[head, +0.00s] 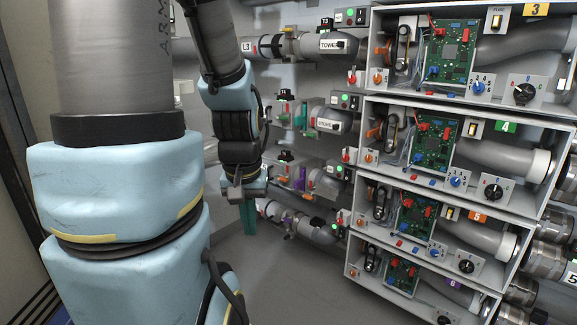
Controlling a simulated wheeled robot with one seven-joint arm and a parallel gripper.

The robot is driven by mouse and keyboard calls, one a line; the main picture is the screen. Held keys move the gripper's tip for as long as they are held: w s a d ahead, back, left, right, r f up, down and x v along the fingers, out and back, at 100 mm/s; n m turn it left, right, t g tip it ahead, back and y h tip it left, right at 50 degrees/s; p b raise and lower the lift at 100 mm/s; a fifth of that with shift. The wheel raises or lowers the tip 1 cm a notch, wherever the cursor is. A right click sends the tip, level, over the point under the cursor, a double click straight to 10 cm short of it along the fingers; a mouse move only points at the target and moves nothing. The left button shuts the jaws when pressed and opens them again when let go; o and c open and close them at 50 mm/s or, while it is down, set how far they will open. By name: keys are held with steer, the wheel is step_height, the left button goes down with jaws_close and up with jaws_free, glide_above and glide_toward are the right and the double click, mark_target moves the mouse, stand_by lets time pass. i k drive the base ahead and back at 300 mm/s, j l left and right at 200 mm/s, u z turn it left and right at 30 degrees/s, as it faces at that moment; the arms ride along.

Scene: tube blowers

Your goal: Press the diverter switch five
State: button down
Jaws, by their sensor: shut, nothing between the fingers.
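An orange label reading 5 (480,216) marks the third open box (352,245) from the top on the right. That box holds a green circuit board (415,217), a light rocker switch (453,213), a blue knob (434,253) and a black rotary knob (466,266). I cannot tell which control is the diverter switch. My gripper (247,218) hangs at the end of my arm, left of the boxes and pointing down. Its teal fingers look shut and empty, and it is apart from the box; the wrist partly hides it.
Similar boxes carry a yellow 3 (536,9), a green 4 (505,127) and a purple 6 (455,283). Pipes with small button boxes (325,42) line the back wall. Metal couplings (549,258) stand at the lower right. Grey floor (300,285) is clear before the boxes.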

mark_target(347, 173)
steer(key=i+l+u, duration=0.45)
steer(key=u, duration=0.3)
steer(key=i+l+u, duration=0.15)
steer(key=l+u, duration=0.2)
